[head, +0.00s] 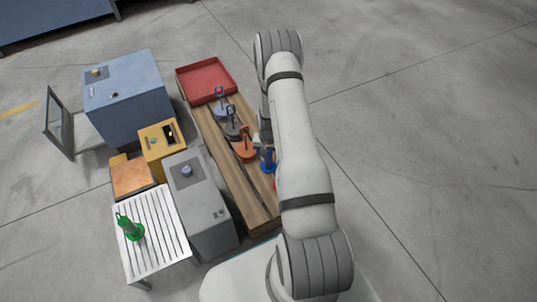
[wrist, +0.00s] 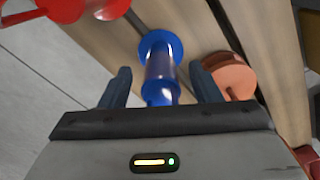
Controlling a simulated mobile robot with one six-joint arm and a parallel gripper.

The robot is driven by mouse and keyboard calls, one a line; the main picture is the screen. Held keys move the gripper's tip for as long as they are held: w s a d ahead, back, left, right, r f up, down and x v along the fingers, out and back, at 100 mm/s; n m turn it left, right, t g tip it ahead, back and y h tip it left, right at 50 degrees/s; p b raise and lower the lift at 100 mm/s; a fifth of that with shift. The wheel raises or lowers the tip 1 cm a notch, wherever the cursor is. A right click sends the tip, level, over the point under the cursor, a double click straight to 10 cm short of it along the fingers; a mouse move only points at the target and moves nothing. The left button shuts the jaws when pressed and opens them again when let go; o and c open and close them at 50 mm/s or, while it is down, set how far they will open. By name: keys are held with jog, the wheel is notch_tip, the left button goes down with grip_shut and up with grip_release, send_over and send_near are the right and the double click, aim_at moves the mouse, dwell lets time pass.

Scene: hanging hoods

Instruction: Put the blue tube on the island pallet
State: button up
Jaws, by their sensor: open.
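The blue tube (wrist: 160,62) has round blue flanges and a darker, shiny middle. In the wrist view it lies between the two fingers of my gripper (wrist: 161,84), with gaps on both sides. My gripper is open. In the head view the blue tube (head: 268,166) stands near the right edge of a long wooden slatted platform (head: 258,208), partly hidden by my arm. My gripper's white part shows beside it, but its fingers are hard to make out. I cannot tell which surface is the island pallet; a white slatted table (head: 152,222) stands at lower left.
An orange piece (head: 245,152) is close beside the blue tube, and a red one (wrist: 75,8) is on its other side. Grey pieces and a red tray (head: 207,79) sit farther along the platform. A green piece (head: 130,230) stands on the white table. Grey, yellow and blue cabinets stand left.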

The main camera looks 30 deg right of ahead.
notch_tip(320, 180, up, 12)
jog(key=p, duration=0.5)
notch_tip(320, 180, up, 12)
jog(key=n, duration=0.1)
send_over(268, 154)
jog(key=a, duration=0.4)
jog(key=s+a+r+n, duration=0.1)
jog(key=s+a+r, duration=0.15)
jog(key=r, duration=0.35)
jog(key=s+a+r+n, duration=0.1)
jog(key=s+a+r, duration=0.15)
jog(key=r, duration=0.25)
jog(key=s+a+r+n, duration=0.1)
jog(key=s+a+r, duration=0.2)
jog(key=s+r, duration=0.3)
jog(key=s+a+r+n+t, duration=0.1)
jog(key=s+r, duration=0.5)
jog(key=s, duration=0.8)
jog(key=a+n, duration=0.1)
jog(key=a, duration=0.1)
jog(key=shift+a+r, duration=0.25)
jog(key=shift+a, duration=0.05)
jog(key=shift+c, duration=0.4)
